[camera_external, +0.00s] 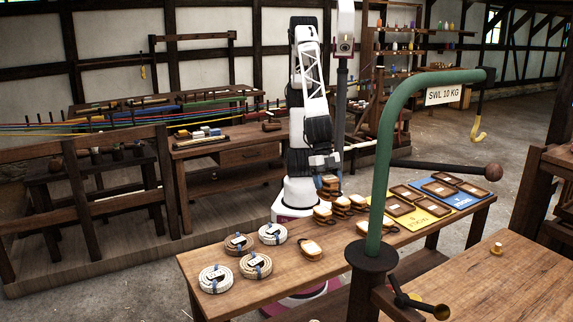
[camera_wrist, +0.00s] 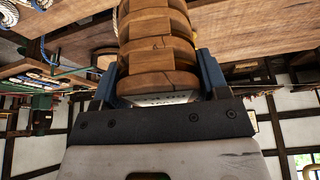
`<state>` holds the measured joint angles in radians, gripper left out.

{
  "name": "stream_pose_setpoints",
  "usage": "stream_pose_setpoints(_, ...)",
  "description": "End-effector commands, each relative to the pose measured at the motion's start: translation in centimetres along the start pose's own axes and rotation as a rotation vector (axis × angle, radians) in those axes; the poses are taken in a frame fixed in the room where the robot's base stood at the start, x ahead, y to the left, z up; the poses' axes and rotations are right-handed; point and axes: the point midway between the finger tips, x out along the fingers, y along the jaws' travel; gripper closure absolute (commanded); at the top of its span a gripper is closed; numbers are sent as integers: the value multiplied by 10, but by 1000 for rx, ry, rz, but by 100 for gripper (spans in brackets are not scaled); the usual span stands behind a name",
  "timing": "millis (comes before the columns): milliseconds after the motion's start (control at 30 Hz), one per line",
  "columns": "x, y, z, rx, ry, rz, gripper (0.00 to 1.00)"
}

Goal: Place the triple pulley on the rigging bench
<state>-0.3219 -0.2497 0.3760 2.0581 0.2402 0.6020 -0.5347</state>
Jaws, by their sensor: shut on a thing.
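My gripper (camera_external: 325,177) is low over the back edge of the long wooden bench (camera_external: 210,262) in the external view. It is shut on a wooden pulley (camera_external: 329,188). In the wrist view the pulley (camera_wrist: 157,45) has several thick wooden cheeks stacked in a row, fitting a triple pulley. The blue fingers of my gripper (camera_wrist: 158,75) close on its two sides, and a pale label with partly hidden lettering shows at its near end. Other pulleys (camera_external: 323,216) stand on the bench just below and right of my gripper. I cannot tell whether the held one touches anything.
Several rope coils (camera_external: 216,279) lie on the bench's left part. A loose pulley (camera_external: 310,249) lies near the front. Yellow (camera_external: 418,223) and blue (camera_external: 463,199) mats with brown trays fill the right part. A green crane post (camera_external: 382,170) stands in front. Bare wood shows at front centre-left.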

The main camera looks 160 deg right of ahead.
Motion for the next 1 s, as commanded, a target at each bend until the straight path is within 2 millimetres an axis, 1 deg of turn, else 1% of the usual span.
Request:
stream_pose_setpoints(33,0,-12,-1,-17,1,-6,80)
stream_pose_setpoints(100,1,-26,-1,-36,2,-14,80)
stream_pose_setpoints(300,3,-64,-1,-88,3,-36,80)
stream_pose_setpoints(633,4,-106,3,-148,2,-60,80)
stream_pose_setpoints(800,42,-105,19,-145,-2,-61,80)
stream_pose_setpoints(1000,80,-105,35,-144,-1,-60,80)
